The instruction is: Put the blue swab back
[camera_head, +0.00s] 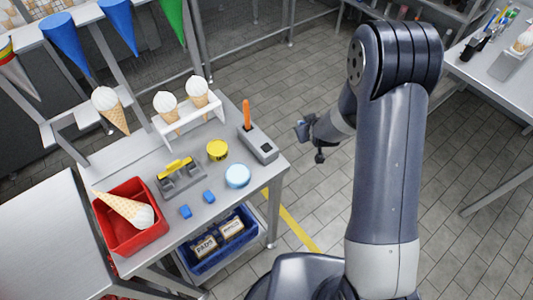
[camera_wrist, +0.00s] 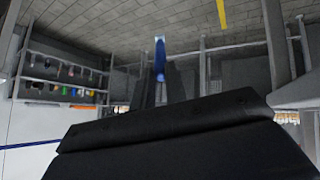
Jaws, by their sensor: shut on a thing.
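My gripper (camera_head: 308,128) is out over the floor, to the right of the steel table and apart from it. It is shut on a blue thing (camera_head: 301,129), which I take to be the blue swab. In the wrist view the blue swab (camera_wrist: 159,60) sticks out between the dark fingers (camera_wrist: 160,84), with a pale end. A grey block (camera_head: 263,146) stands near the table's right edge. One orange-handled swab (camera_head: 246,113) stands upright in its back part.
On the steel table (camera_head: 140,165) are a white cone rack (camera_head: 188,128), a yellow tub (camera_head: 217,150), a light-blue round pad (camera_head: 237,176), a grey holder with a yellow top (camera_head: 181,178), and a red bin (camera_head: 117,238) with a cone. A blue crate (camera_head: 218,245) sits below.

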